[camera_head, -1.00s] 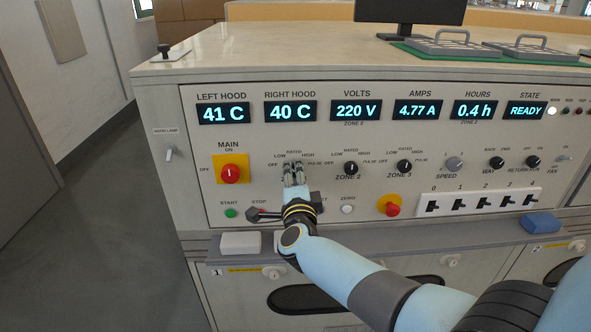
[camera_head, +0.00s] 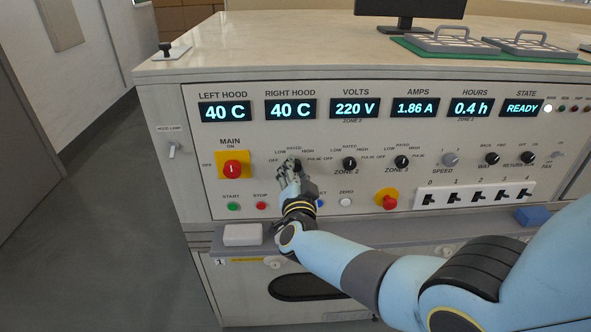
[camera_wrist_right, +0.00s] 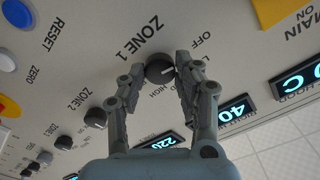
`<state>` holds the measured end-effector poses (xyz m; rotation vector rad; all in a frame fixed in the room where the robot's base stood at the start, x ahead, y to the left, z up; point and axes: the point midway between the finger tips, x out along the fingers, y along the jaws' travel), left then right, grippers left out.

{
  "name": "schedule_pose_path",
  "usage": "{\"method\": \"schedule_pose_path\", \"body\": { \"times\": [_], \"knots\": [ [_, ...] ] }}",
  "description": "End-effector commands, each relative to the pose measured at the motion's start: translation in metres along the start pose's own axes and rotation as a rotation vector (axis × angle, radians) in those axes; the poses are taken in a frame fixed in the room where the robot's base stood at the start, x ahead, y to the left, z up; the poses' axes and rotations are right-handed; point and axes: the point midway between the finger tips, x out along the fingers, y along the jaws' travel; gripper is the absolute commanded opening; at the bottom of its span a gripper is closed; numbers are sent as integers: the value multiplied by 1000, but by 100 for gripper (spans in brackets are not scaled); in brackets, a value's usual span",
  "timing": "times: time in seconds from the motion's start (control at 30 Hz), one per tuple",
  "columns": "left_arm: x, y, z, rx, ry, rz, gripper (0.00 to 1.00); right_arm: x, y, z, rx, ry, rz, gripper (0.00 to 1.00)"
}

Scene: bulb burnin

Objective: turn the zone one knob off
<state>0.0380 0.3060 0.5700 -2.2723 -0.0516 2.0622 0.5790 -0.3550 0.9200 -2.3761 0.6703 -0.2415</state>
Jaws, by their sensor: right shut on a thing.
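The zone one knob (camera_head: 297,164) is a black round knob on the panel, partly hidden by my right gripper in the head view. My right gripper (camera_head: 289,172) reaches it from below. In the right wrist view, the knob (camera_wrist_right: 160,68) sits between the two fingertips of my right gripper (camera_wrist_right: 163,74), under the printed ZONE 1 label. The gripper is shut on it. A white mark on the knob points toward the finger on the right side of that view. That finger hides part of the scale between OFF and HIGH. My left gripper is not in view.
The zone two knob (camera_head: 349,163) and zone three knob (camera_head: 401,162) stand to the right. The red main switch (camera_head: 232,169) is to the left. The amps display (camera_head: 415,108) reads 1.86 A. A white block (camera_head: 243,234) lies on the ledge below.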

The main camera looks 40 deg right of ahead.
Motion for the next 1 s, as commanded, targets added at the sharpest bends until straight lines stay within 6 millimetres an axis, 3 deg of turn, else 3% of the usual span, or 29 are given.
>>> {"method": "schedule_pose_path", "body": {
  "times": [0.57,0.6,0.7,0.77,1.0],
  "knots": [
    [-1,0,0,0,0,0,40,-2,2,3,-31,-7,3,0],
    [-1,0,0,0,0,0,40,-2,2,3,-31,-7,3,37],
    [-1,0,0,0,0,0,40,-2,2,2,-31,-6,2,50],
    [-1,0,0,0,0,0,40,-1,1,2,-30,-5,2,55],
    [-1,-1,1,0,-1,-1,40,-1,1,1,-29,-2,1,55]
  ]
}}
